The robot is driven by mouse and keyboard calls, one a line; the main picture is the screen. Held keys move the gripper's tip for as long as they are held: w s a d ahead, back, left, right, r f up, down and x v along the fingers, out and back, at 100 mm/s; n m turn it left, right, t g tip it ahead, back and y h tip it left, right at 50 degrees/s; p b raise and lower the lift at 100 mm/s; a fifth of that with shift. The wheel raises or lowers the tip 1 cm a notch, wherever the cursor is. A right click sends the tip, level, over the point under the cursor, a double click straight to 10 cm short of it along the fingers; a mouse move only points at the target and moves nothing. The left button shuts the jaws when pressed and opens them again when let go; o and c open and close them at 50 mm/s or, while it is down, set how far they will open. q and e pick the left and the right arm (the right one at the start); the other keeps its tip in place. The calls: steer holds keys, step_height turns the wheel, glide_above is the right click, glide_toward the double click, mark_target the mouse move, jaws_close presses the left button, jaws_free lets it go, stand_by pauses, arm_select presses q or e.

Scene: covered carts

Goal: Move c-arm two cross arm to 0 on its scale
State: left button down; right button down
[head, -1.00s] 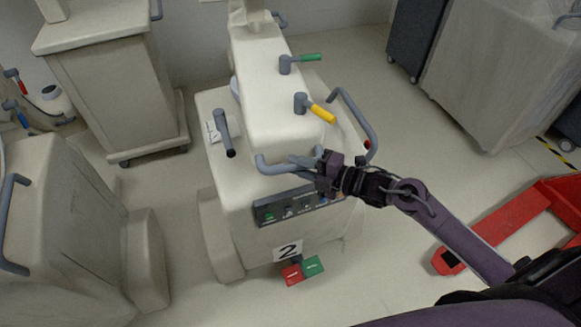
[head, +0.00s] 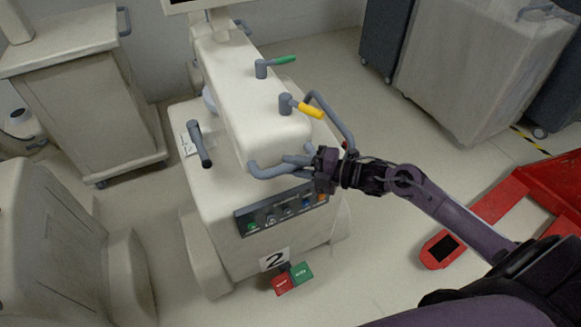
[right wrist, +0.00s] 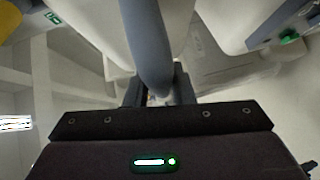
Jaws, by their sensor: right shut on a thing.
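C-arm two is the pale covered cart (head: 205,245) with the number 2 label (head: 274,260) low on its front. Its cross arm (head: 255,108) is the long pale block on top. It bears a green-tipped lever (head: 284,60), a yellow-tipped lever (head: 310,110) and a grey handle (head: 263,172) at its front end. My right gripper (head: 322,168) is shut on the right part of this handle. In the right wrist view, the grey handle bar (right wrist: 148,45) runs down between the fingers (right wrist: 153,92). No scale can be read. My left gripper is out of view.
A button panel (head: 243,226) is on the cart's front, with red (head: 283,285) and green (head: 302,272) pedals below. A second covered cart (head: 85,110) and another pale unit (head: 50,240) stand left. A red pallet jack (head: 497,200) lies right. Open floor separates it from the cart.

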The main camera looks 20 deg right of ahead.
steer(key=c, duration=1.4)
jaws_free()
steer(key=shift+d, duration=0.15)
steer(key=shift+o, duration=0.7)
steer(key=shift+w, duration=0.1)
steer(key=shift+a, duration=0.4)
steer(key=shift+d, duration=0.1)
steer(key=shift+b+v, duration=0.75)
steer(key=shift+v, duration=3.1)
